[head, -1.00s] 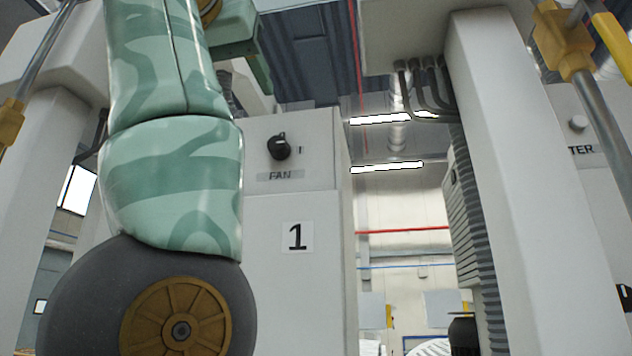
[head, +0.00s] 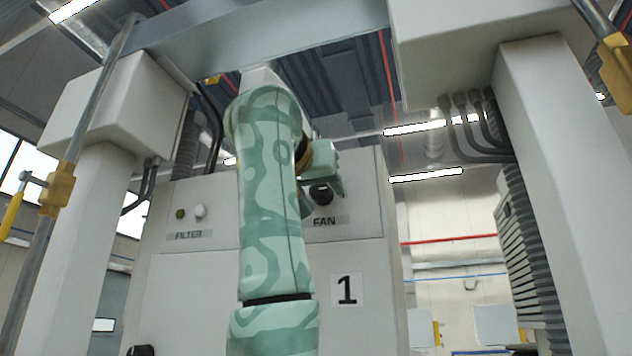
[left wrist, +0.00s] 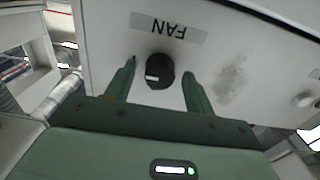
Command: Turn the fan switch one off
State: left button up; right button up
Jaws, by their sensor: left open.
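The fan switch is a round black knob (head: 321,194) on the white panel of the cabinet marked 1, just above the FAN label (head: 331,221). In the left wrist view the knob (left wrist: 159,72) sits between the two green fingers, with a white mark on its face, and the FAN label (left wrist: 168,28) appears upside down. My left gripper (left wrist: 159,77) is open around the knob, with a gap on each side. In the head view my left gripper (head: 334,178) is partly hidden by my arm at the knob. My right gripper is not in view.
A FILTER label (head: 188,235) with small buttons (head: 199,211) is on the same panel at left. White columns (head: 565,190) with pipes stand on both sides. A metal rod with a yellow clamp (head: 57,188) is at far left.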

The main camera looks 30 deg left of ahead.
pick_arm(q)
jog(key=shift+c, duration=0.3)
jog(key=c, duration=0.9)
jog(key=shift+n, duration=0.3)
jog(key=n, duration=0.2)
jog(key=shift+d+n+b, duration=0.1)
jog(key=shift+n+b, duration=0.2)
jog(key=shift+n, duration=0.1)
jog(key=n, duration=0.3)
jog(key=shift+r+n, duration=0.1)
jog(key=shift+n, duration=0.3)
jog(key=n+p, duration=0.2)
jog(key=n, duration=0.4)
jog(key=shift+n, duration=2.3)
